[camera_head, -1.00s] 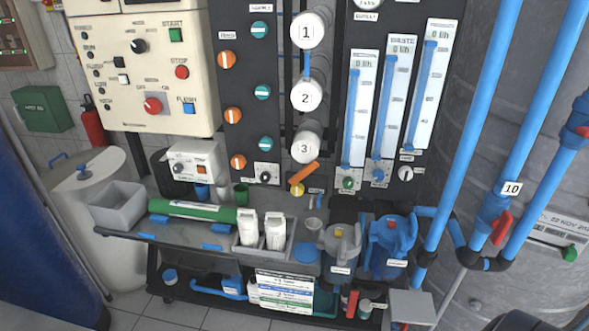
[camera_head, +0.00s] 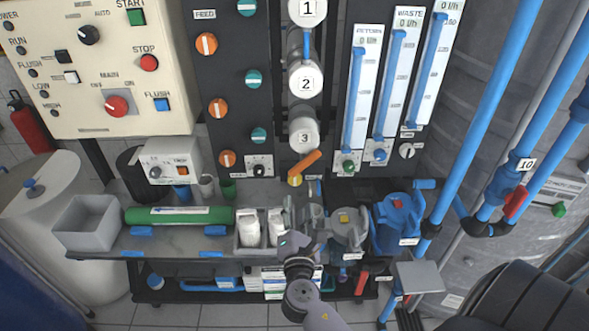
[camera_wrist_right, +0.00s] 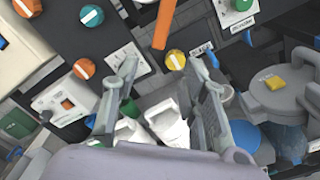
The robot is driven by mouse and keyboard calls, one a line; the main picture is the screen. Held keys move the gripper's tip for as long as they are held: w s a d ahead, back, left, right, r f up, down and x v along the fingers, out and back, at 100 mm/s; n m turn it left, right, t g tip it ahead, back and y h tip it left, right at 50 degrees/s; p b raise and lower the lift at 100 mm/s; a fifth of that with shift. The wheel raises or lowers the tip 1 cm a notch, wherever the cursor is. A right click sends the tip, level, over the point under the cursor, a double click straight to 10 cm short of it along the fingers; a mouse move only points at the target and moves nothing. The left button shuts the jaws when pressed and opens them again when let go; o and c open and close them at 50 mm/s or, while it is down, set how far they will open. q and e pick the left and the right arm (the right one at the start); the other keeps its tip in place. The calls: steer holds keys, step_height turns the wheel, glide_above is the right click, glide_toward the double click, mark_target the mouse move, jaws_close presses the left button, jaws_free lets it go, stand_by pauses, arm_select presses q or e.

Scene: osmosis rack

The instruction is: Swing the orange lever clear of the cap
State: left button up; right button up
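The orange lever (camera_head: 304,163) slants up to the right from a yellow knob (camera_head: 295,181). It lies just below the white cap marked 3 (camera_head: 304,138), overlapping its lower edge in the head view. In the right wrist view the lever (camera_wrist_right: 163,24) stands at the top centre, above the yellow knob (camera_wrist_right: 175,60). My right gripper (camera_head: 302,205) is below the lever and apart from it. In the right wrist view its two fingers (camera_wrist_right: 165,75) are spread wide with nothing held. My left gripper is not in view.
White bottles in a grey holder (camera_head: 239,244) stand beside my right gripper. A grey-lidded housing (camera_head: 349,225) and a blue one (camera_head: 394,218) stand to its right. A green cylinder (camera_head: 180,215) lies on the shelf to the left. Flow meters (camera_head: 355,90) are on the right panel.

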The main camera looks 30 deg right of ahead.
mark_target(294, 175)
steer(key=p+x, duration=0.2)
steer(key=x, duration=1.2)
steer(key=shift+w+a, duration=0.15)
steer(key=shift+a, duration=0.05)
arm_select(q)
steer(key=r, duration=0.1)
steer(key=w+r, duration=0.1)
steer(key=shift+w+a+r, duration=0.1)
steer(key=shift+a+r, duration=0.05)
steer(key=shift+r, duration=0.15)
arm_select(e)
steer(key=shift+f, duration=0.1)
jaws_close()
